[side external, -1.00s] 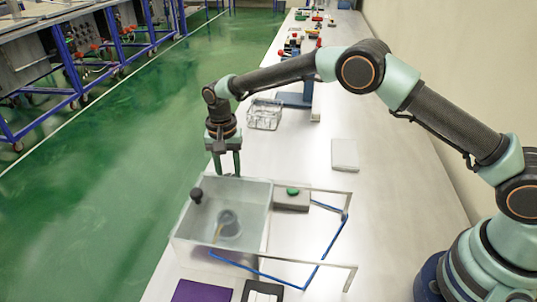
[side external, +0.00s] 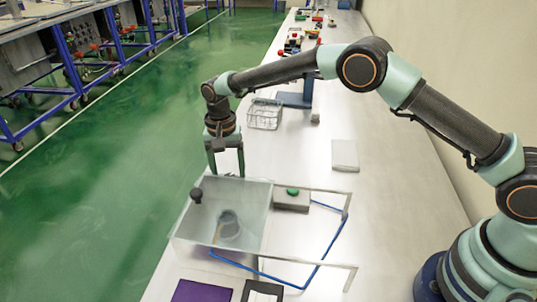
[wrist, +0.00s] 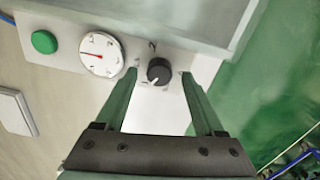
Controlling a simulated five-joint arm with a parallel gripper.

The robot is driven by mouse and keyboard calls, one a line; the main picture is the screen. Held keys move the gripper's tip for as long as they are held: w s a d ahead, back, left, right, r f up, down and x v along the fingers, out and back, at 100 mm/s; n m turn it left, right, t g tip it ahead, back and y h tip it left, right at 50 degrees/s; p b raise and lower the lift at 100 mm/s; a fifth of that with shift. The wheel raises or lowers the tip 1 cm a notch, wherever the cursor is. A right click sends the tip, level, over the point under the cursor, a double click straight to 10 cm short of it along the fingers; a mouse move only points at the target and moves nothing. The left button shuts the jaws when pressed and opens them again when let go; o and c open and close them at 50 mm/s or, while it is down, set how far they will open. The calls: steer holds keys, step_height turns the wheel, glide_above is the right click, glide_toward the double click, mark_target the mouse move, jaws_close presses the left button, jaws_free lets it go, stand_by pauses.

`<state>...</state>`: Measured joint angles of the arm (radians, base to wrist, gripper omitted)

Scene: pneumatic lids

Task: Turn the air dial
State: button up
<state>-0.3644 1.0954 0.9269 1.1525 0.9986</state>
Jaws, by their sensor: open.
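The air dial (wrist: 160,70) is a small black knob with a white pointer mark toward its lower left in the wrist view. It sits on a light panel, with a marking like a 2 above it. My gripper (wrist: 159,73) is open, its green fingers apart on the left and right of the dial in that view. I cannot tell whether either finger touches it. In the side view my gripper (side external: 227,174) points down at the far edge of the clear box. The dial cannot be made out there.
A round white gauge (wrist: 100,53) with a red needle and a green button (wrist: 43,42) are on the same panel. The clear box (side external: 180,225) has a black knob (side external: 196,195) on top. Rails and blue tubing (side external: 335,235) extend right of it. A wire basket (side external: 265,114) stands behind.

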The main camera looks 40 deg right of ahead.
step_height(320, 180, up, 11)
steer(key=shift+w+r, duration=0.15)
stand_by(0.4)
